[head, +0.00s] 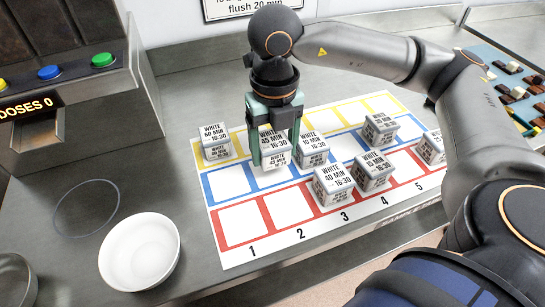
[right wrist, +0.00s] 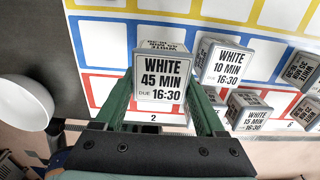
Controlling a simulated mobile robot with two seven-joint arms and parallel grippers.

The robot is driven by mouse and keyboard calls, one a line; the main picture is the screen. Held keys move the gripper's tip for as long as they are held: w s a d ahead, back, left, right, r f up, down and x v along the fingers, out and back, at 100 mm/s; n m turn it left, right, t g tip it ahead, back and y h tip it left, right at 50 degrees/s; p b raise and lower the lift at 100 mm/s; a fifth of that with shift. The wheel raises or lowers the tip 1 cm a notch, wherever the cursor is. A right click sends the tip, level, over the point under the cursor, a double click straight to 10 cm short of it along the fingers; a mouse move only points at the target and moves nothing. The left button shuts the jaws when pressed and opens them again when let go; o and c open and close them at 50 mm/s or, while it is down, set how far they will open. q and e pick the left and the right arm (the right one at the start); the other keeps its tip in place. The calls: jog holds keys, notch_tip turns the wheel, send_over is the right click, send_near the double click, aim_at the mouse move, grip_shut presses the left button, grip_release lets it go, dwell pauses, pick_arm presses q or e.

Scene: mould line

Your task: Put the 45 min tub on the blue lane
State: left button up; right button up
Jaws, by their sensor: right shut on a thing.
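The 45 min tub (right wrist: 161,80) is a small pale block labelled WHITE 45 MIN, DUE 16:30. My right gripper (right wrist: 163,115) is shut on it, with a green finger on each side. In the head view the right gripper (head: 276,150) points down with the tub (head: 277,158) between its fingers, over the column 2 part of the mat. The blue lane (head: 227,181) is the middle row of outlined squares. I cannot tell whether the tub touches the mat. My left gripper is not in view.
A 10 min tub (head: 313,151) stands just right of the held tub. A 60 min tub (head: 214,144) is on the yellow lane at left. Other tubs (head: 372,172) stand further right. A white bowl (head: 140,252) is at the front left. The blue square in column 1 is bare.

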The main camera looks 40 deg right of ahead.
aim_at(272, 161)
jog(key=shift+w+f, duration=0.15)
jog(key=shift+f, duration=0.8)
jog(key=shift+w+f, duration=0.1)
jog(key=shift+f, duration=0.85)
jog(key=shift+f, duration=0.2)
jog(key=o, duration=1.4)
jog(key=shift+o, duration=0.2)
notch_tip(272, 161, up, 12)
jog(key=shift+r+p, duration=0.25)
jog(key=shift+p, duration=0.1)
